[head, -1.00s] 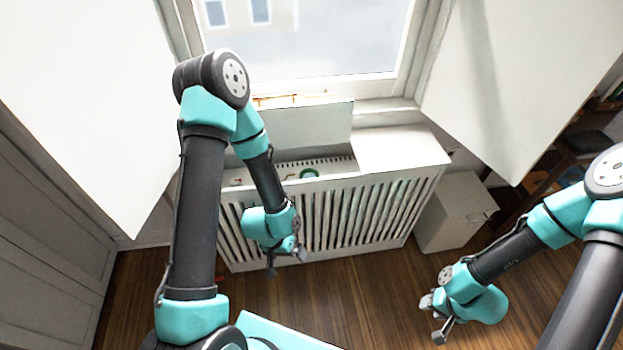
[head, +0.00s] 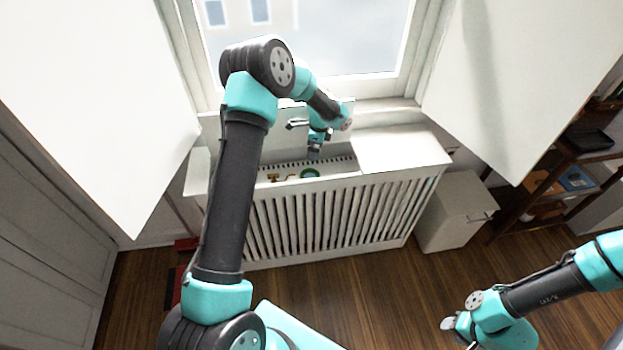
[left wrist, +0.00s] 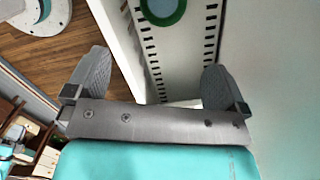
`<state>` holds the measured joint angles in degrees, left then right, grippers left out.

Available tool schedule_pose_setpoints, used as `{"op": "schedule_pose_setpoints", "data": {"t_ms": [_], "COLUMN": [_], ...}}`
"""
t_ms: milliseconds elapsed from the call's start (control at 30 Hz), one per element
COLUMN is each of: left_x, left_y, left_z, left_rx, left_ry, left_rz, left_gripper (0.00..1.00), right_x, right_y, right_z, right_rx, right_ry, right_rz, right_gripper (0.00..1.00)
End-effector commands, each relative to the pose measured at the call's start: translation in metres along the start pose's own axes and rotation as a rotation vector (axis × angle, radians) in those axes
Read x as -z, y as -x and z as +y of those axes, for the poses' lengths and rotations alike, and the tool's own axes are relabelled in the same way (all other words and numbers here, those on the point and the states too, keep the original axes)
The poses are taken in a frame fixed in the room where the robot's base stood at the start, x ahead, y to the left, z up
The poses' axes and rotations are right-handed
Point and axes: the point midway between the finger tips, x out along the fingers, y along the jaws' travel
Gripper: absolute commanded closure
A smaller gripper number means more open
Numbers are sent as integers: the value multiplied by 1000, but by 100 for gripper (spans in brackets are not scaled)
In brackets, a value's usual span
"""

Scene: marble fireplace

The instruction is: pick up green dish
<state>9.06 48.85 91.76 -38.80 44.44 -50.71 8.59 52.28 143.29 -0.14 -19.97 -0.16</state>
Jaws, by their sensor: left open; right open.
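The green dish (head: 310,176) is small and round. It sits on the slotted recessed top of the white radiator cover (head: 400,152), under the window. In the left wrist view the dish (left wrist: 163,21) shows at the top edge, partly cut off, beyond the fingertips and between their lines. My left gripper (head: 307,140) is open and empty, above and just behind the dish in the head view, apart from it. My right gripper (head: 459,334) is open and empty over the floor at the lower right.
Small yellowish items (head: 274,178) lie left of the dish in the same recess. The cover's raised white top section lies to the right. A white box (head: 452,212) stands on the floor beside it. A dark shelf (head: 545,190) is at the far right.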

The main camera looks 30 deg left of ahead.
Motion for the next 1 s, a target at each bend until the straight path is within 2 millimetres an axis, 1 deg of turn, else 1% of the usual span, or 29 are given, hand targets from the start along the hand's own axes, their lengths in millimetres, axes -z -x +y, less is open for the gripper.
{"op": "schedule_pose_setpoints", "data": {"t_ms": [67,333,467,667,1000], "left_x": [-1,-1,-1,-1,-2], "left_y": [1,0,-6,-35,-93], "left_z": [-4,-4,-4,-3,-4], "left_rx": [7,6,4,3,3], "left_ry": [-26,-27,-25,-26,-24], "left_rz": [-12,-12,-12,-12,-11], "left_gripper": [0,0,0,0,0], "right_x": [0,0,0,0,0], "right_y": [0,0,0,0,0], "right_z": [0,0,0,0,0], "right_rx": [0,0,0,0,0], "right_ry": [0,0,0,0,0], "right_rz": [0,0,0,0,0], "right_gripper": [57,57,57,57,57]}}
